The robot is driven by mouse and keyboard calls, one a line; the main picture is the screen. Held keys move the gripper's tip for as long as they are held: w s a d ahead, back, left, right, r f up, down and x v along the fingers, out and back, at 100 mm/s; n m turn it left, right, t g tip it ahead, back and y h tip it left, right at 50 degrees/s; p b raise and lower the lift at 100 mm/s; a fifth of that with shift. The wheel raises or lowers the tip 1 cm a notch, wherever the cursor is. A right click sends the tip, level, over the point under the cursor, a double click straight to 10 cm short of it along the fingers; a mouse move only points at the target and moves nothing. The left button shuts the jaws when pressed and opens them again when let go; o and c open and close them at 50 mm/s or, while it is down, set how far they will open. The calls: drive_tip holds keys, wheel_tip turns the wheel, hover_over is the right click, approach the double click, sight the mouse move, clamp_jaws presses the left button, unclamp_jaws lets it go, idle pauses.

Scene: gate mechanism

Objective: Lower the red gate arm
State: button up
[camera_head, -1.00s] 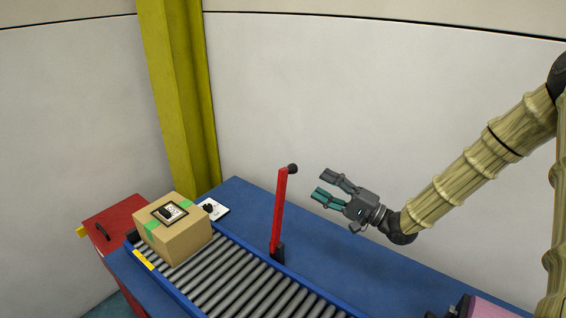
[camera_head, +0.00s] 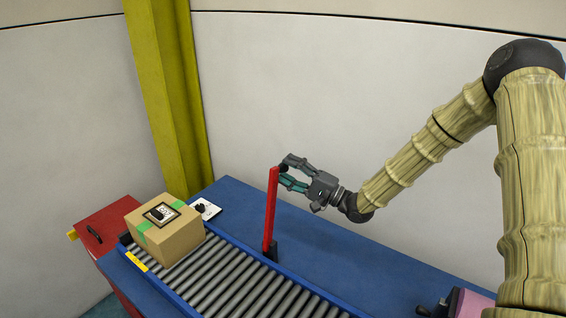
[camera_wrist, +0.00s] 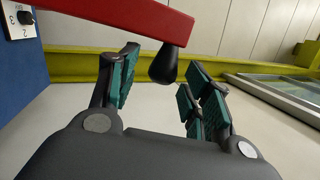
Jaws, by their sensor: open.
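The red gate arm (camera_head: 270,212) stands upright beside the roller conveyor in the head view. Its dark knob is largely hidden there behind my gripper's fingers. In the wrist view the red arm (camera_wrist: 125,18) crosses the top, and its black knob (camera_wrist: 164,65) hangs between my finger pads. My gripper (camera_head: 285,173) is at the top of the arm, to its right. It also shows in the wrist view (camera_wrist: 155,88), open, with the fingers on either side of the knob and gaps beside it.
A cardboard box (camera_head: 166,234) sits on the roller conveyor (camera_head: 225,275), left of the gate. A white plate with a black knob (camera_head: 204,209) lies on the blue table (camera_head: 340,252). A red cabinet (camera_head: 100,228) is at the left. A yellow pillar (camera_head: 170,100) stands behind.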

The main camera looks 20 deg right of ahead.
drive_tip(key=shift+w+a+r, duration=0.4)
drive_tip(key=shift+a+r, duration=0.05)
drive_tip(key=shift+a, duration=0.1)
drive_tip(key=shift+w+a+p, duration=0.35)
drive_tip(key=shift+d, duration=0.1)
drive_tip(key=shift+s, duration=0.1)
clamp_jaws()
